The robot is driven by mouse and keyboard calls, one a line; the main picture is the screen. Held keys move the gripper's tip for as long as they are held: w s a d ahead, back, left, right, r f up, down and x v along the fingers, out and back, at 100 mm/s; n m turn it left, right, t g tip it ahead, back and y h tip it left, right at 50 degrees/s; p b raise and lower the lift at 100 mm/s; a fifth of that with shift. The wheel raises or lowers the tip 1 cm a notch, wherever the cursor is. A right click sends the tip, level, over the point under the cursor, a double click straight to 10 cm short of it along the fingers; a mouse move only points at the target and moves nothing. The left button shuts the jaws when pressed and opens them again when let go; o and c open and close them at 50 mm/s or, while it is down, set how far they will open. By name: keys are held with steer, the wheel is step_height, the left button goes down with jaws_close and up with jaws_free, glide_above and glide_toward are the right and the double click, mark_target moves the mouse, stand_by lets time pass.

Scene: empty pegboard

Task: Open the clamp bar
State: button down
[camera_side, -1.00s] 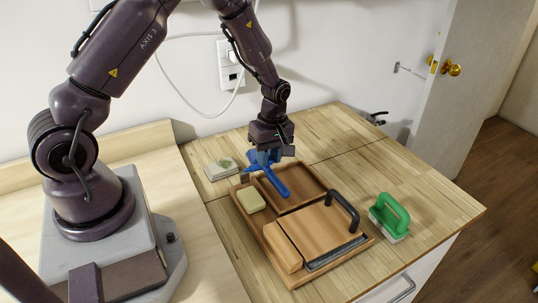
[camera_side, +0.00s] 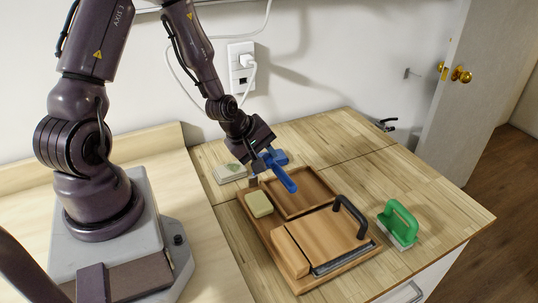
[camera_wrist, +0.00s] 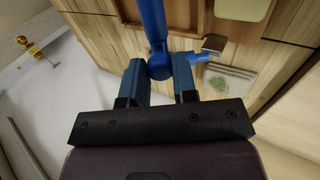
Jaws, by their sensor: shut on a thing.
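My gripper (camera_side: 262,158) is shut on a blue bar (camera_side: 284,178), tilted over the back left part of the wooden tray. In the wrist view, the blue bar (camera_wrist: 152,20) runs up from between my fingertips (camera_wrist: 160,72), and a short blue arm (camera_wrist: 207,57) sticks out to the right. The blue bar's lower end hangs over the empty tray compartment; I cannot tell if it touches the tray. An arched black bar (camera_side: 349,214) stands on the wooden board at the tray's front right, beside a grey strip (camera_side: 343,260). I cannot tell which bar is the clamp bar.
The wooden tray (camera_side: 262,232) holds a yellow block (camera_side: 259,204) on its left side. A green-handled brush (camera_side: 398,222) stands to the right. A pale patterned square (camera_side: 230,173) lies behind the tray on the left. The back right countertop is mostly clear.

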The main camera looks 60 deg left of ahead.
steer(key=shift+s+r+t, duration=0.15)
steer(key=shift+s+t, duration=0.35)
steer(key=shift+t, duration=0.4)
steer(key=c, duration=0.9)
jaws_free()
